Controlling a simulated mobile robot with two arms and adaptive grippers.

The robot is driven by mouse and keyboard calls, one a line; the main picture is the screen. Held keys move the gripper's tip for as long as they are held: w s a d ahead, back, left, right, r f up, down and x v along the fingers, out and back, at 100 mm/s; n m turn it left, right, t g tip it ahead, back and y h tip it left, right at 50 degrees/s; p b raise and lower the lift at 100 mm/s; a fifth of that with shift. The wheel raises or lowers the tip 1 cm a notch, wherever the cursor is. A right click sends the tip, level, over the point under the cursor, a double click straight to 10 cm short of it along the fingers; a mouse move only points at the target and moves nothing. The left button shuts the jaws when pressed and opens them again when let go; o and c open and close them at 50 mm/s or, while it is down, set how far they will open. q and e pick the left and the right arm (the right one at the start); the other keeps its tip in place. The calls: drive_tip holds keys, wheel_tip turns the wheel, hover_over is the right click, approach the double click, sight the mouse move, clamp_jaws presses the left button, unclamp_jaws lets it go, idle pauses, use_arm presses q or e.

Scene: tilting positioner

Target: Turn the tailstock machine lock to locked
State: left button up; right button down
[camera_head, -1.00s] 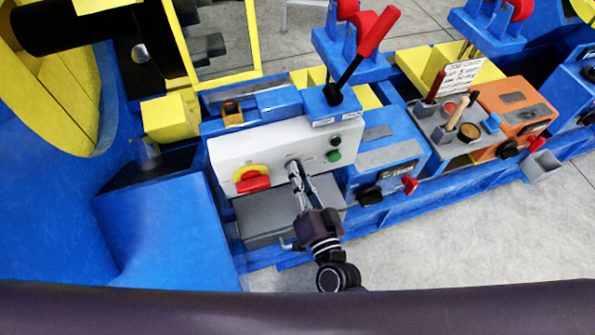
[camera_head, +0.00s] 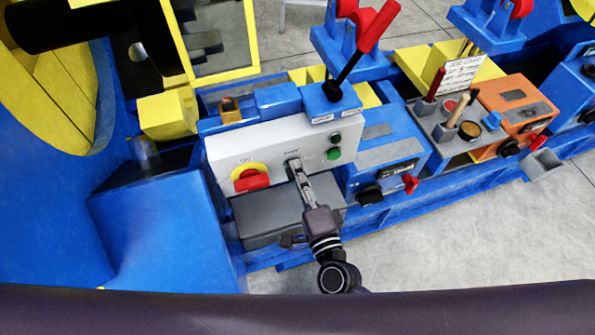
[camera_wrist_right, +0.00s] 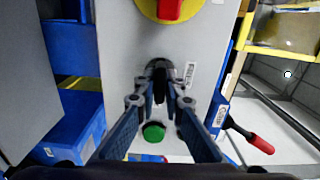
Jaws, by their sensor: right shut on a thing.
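A white control panel (camera_head: 227,150) carries a small dark knob, which shows between my fingertips in the right wrist view (camera_wrist_right: 159,84). My right gripper (camera_head: 294,170) is at the panel front, its fingers closed on the two sides of this knob. In the right wrist view my fingertips (camera_wrist_right: 160,98) meet the knob from both sides. The fingers partly cover it, so its turned position is hard to tell. A label above it is too small to read. My left gripper is not in view.
A red and yellow rotary switch (camera_head: 250,178) is left of the knob. Two green buttons, the lower one brighter (camera_head: 333,154), are to the right. A red-handled lever (camera_head: 370,40) rises behind the panel.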

drive_tip(key=shift+m, duration=0.4)
drive_tip(key=c, duration=2)
unclamp_jaws()
drive_tip(key=shift+s, duration=0.1)
drive_tip(key=v, duration=1.2)
drive_tip(key=s+d+f+n+g+h, duration=0.1)
drive_tip(key=s+d+f+n+g, duration=0.2)
drive_tip(key=f, duration=0.8)
drive_tip(key=s+d+f+n+g, duration=0.25)
drive_tip(key=f+n, duration=0.25)
drive_tip(key=f, duration=0.7)
drive_tip(key=s+d+f+n+g+h, duration=0.1)
drive_tip(key=d+f+n+g, duration=0.25)
drive_tip(key=f, duration=0.75)
drive_tip(key=s+d+f+n+g+h, duration=0.1)
drive_tip(key=s+d+f+g, duration=0.1)
drive_tip(key=s+f, duration=0.3)
drive_tip(key=s+d+f+n+g+h, duration=0.1)
drive_tip(key=s+d+f+n+g, duration=0.1)
drive_tip(key=s+d+f, duration=0.3)
drive_tip(key=s+d+f+n+g+h, duration=0.1)
drive_tip(key=s+f, duration=0.4)
drive_tip(key=s, duration=0.6)
drive_tip(key=shift+s+d+f+n+g+h, duration=0.15)
drive_tip(key=shift+d+n+g, duration=0.25)
drive_tip(key=shift+d+g, duration=0.2)
drive_tip(key=shift+s+d+r+n+g+h, duration=0.15)
drive_tip(key=shift+d+n+g, duration=0.2)
drive_tip(key=shift+d+g, duration=0.25)
